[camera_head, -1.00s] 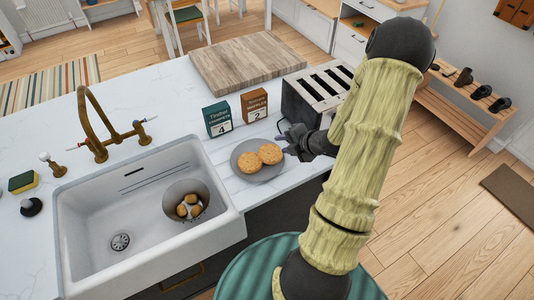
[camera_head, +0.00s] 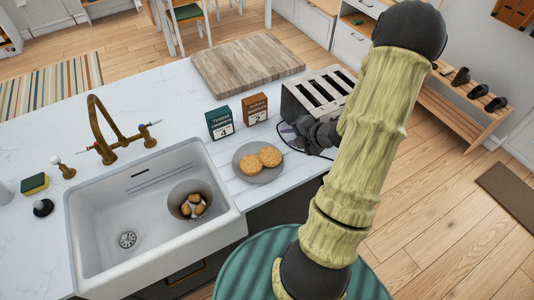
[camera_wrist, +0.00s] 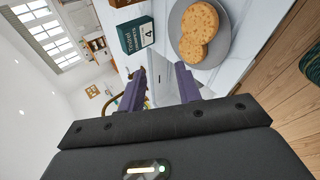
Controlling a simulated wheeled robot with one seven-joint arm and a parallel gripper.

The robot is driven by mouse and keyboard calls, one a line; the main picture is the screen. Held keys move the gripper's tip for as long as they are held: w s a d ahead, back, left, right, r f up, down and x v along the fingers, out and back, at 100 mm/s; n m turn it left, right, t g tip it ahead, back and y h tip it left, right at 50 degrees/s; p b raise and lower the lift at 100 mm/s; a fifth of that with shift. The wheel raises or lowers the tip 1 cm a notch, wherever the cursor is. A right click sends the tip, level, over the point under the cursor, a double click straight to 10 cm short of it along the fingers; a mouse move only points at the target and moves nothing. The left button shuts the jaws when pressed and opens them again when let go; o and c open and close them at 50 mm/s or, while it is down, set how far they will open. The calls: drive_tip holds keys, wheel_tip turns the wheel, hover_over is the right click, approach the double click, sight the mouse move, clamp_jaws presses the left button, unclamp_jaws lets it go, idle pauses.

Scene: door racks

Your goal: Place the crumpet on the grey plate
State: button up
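Two round golden-brown crumpets, one (camera_head: 250,165) at left and one (camera_head: 270,156) at right, lie on the grey plate (camera_head: 249,149) on the counter by the sink. In the wrist view the crumpets (camera_wrist: 199,22) overlap on the plate (camera_wrist: 215,53), at the upper right. My gripper (camera_head: 287,133) is to the right of the plate, in front of the toaster, apart from the crumpets. In the wrist view its two purple fingers (camera_wrist: 160,70) stand apart with nothing held between them.
A toaster (camera_head: 318,92) stands behind my gripper. A green box (camera_head: 220,122) and an orange box (camera_head: 254,109) stand behind the plate. The sink (camera_head: 112,211) at left holds a metal bowl (camera_head: 177,203) with several round brown items. A wooden board (camera_head: 246,64) lies at the back.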

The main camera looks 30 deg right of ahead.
drive_tip(key=shift+f, duration=0.1)
idle(0.3)
drive_tip(key=s+a+r+m+g+h+b, duration=0.1)
drive_tip(key=s+a+m+g+b, duration=0.2)
drive_tip(key=a+m, duration=0.6)
drive_tip(key=s+a+r+m+g+h+b, duration=0.2)
drive_tip(key=s+a+m, duration=0.4)
drive_tip(key=a+m, duration=0.4)
drive_tip(key=m+g+b, duration=0.1)
drive_tip(key=m+b, duration=0.1)
drive_tip(key=m, duration=0.1)
drive_tip(key=shift+s+g+h, duration=0.15)
drive_tip(key=shift+g+h, duration=0.15)
drive_tip(key=shift+g, duration=0.1)
drive_tip(key=shift+r, duration=0.1)
drive_tip(key=shift+o, duration=0.3)
